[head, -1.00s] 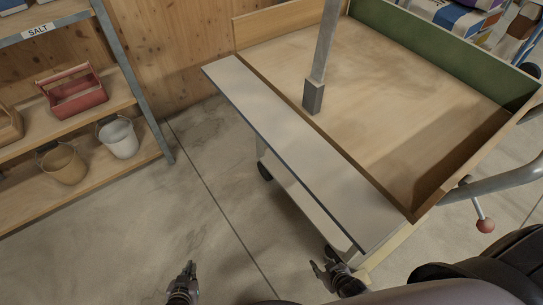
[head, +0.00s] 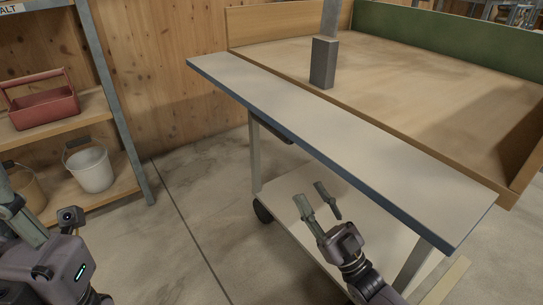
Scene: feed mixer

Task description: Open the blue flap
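No flap that is plainly blue shows. A long pale grey board (head: 330,125) with a dark blue-grey front edge runs along the near side of a wooden tray on a wheeled frame. A small dark part sits under this board near its left end; I cannot tell what it is. My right gripper (head: 321,202) is open and empty, with its two fingers apart, below the board's front edge and over the lower shelf. My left gripper (head: 18,220) is at the left picture edge, partly cut off; its opening cannot be made out.
The wooden tray (head: 430,85) has a green back wall and a grey post (head: 323,62). A lower shelf (head: 305,215) is under the board. At left, shelving holds a red toolbox (head: 42,105), a white bucket (head: 90,169) and a tan bucket. Floor between is clear.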

